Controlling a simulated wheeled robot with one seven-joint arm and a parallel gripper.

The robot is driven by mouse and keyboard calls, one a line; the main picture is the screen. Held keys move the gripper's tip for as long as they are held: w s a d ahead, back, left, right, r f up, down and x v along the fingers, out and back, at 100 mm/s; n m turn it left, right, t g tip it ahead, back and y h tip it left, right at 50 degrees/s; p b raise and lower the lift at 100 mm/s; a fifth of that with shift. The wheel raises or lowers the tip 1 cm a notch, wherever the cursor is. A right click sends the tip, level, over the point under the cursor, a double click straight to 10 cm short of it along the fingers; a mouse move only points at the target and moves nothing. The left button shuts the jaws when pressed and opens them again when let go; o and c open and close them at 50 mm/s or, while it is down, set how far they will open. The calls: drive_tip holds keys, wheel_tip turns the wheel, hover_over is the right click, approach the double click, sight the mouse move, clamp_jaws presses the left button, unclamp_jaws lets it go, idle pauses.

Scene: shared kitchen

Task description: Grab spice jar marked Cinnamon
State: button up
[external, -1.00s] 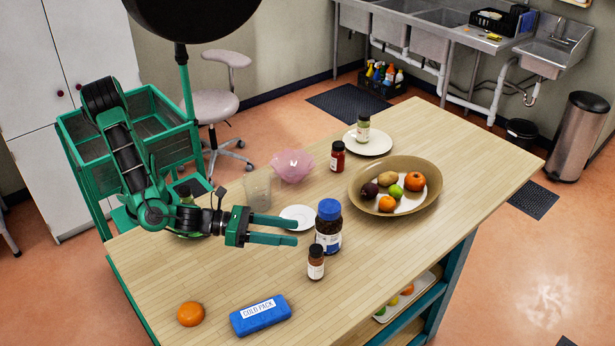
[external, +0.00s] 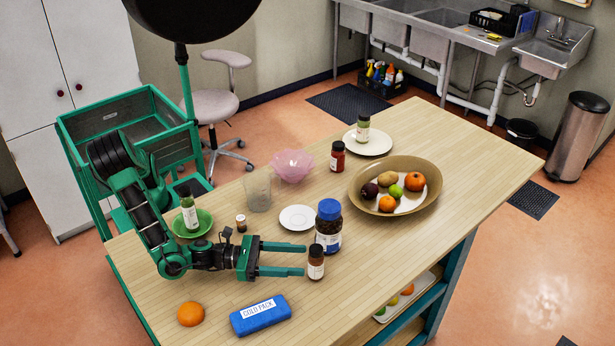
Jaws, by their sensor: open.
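A small brown spice jar with a black cap and white label (external: 316,264) stands upright near the front edge of the table. Its label is too small to read, so I cannot tell whether it says Cinnamon. My gripper (external: 303,259) is open and empty, with its fingertips just left of this jar; contact cannot be told.
A large dark jar with a blue lid (external: 328,230) stands right behind the brown jar. A blue cold pack (external: 262,318) and an orange (external: 191,314) lie in front. A small white plate (external: 297,217), a glass (external: 257,191) and a fruit bowl (external: 432,197) are farther back.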

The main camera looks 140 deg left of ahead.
sight(316, 263)
drive_tip(key=x, duration=1)
drive_tip(key=shift+a, duration=0.15)
drive_tip(key=shift+c, duration=0.5)
drive_tip(key=c, duration=1.1)
